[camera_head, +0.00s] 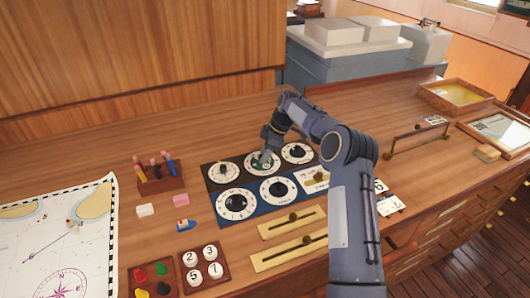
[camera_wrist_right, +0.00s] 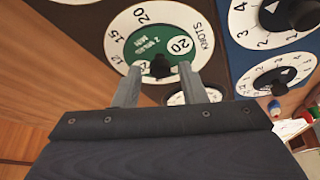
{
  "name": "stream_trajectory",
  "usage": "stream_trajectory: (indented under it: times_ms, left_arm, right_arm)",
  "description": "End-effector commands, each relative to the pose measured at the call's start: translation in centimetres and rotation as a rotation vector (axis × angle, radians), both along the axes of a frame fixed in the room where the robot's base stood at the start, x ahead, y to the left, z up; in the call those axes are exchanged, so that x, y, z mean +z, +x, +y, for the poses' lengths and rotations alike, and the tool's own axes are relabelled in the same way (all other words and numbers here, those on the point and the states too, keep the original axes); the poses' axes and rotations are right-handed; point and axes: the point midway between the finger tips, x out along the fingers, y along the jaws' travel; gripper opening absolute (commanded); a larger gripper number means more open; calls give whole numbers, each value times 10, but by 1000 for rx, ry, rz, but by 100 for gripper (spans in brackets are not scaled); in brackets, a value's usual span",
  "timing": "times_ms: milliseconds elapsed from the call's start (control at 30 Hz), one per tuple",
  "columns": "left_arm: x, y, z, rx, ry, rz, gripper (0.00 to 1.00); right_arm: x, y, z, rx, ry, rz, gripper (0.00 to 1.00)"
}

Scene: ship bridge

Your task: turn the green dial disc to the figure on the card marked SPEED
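The green dial disc (camera_head: 264,158) sits inside a white numbered ring in the top row of a dial panel, partly hidden by my right gripper (camera_head: 268,150). In the right wrist view the green disc (camera_wrist_right: 150,40) shows a white window with 20, and the ring reads KNOTS. A small black knob (camera_wrist_right: 160,66) stands at its near edge. My right gripper (camera_wrist_right: 159,72) has its fingers apart on either side of this knob, with gaps visible. My left gripper is out of view.
Other dials (camera_head: 237,204) surround the green one on the panel. Two brass slider plates (camera_head: 291,222) lie in front. A pen holder (camera_head: 160,178), erasers, a small blue boat (camera_head: 186,225) and a chart (camera_head: 70,240) are at left. A brass-ended rail (camera_head: 418,137) is at right.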

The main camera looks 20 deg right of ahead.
Motion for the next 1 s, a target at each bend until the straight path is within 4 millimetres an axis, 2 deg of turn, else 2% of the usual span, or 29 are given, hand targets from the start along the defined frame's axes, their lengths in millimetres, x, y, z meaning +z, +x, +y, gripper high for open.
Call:
stream_trajectory:
  times_ms: [367, 733, 1000]
  left_arm:
    - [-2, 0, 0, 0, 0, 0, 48]
    - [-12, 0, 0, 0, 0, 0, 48]
    - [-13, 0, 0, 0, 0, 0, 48]
  right_arm:
    - [4, 0, -1, 0, 1, -2, 43]
    - [57, -10, -21, -2, 1, -3, 43]
    - [72, -14, -26, 0, 1, 0, 43]
